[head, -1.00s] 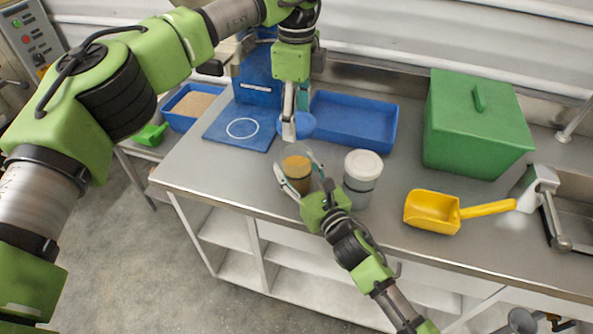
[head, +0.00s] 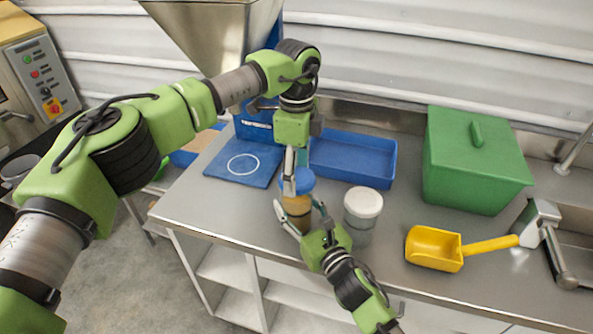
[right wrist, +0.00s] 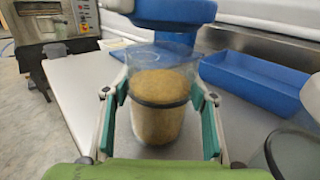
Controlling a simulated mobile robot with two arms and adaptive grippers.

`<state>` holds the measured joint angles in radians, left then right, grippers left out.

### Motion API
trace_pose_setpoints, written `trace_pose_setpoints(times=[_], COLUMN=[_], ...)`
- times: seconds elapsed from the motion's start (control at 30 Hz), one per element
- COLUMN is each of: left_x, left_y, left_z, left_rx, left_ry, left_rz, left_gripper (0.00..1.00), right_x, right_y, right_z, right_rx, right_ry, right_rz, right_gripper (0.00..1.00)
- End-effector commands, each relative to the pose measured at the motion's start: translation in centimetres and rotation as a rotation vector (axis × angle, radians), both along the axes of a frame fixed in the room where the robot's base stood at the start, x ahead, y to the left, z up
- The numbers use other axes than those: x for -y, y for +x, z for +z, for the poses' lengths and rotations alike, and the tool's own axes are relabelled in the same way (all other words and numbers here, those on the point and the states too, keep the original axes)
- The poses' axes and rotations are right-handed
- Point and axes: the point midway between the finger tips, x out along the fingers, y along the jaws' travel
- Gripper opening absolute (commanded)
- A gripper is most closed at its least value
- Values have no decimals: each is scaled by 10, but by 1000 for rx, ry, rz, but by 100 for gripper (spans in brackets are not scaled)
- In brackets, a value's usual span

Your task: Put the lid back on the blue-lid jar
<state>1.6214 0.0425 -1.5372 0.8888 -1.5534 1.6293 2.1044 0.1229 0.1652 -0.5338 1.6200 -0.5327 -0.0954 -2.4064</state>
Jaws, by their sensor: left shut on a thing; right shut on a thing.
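The open jar (head: 297,212) is clear and part-filled with brown material. It stands upright on the steel counter, and it also shows in the right wrist view (right wrist: 157,120). My right gripper (head: 300,219) is shut on the jar's sides, one finger on each side. The blue lid (head: 304,181) is held by my left gripper (head: 289,188) directly over the jar. In the right wrist view the lid (right wrist: 172,12) looks roughly level, with a small gap above the jar's rim. The left fingers hide part of the lid in the head view.
A white-lidded jar (head: 362,204) stands close to the right of the held jar. Behind are a blue mat (head: 226,178) with a white ring and a blue tray (head: 352,158). A yellow scoop (head: 434,247) and a green lidded bin (head: 470,172) are to the right.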

Motion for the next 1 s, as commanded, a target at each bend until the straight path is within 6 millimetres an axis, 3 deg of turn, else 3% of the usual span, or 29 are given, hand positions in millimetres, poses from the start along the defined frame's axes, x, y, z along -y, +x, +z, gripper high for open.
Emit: trace_pose_setpoints(times=[0.27,1.0], left_x=[0,0], left_y=[0,0], left_z=[-15,-19], left_rx=[-1,-1], left_ry=[1,1], left_rz=[0,0], left_gripper=[47,47], right_x=[0,0], right_y=[0,0], right_z=[0,0], right_rx=[0,0], right_ry=[0,0], right_rz=[0,0], right_gripper=[14,14])
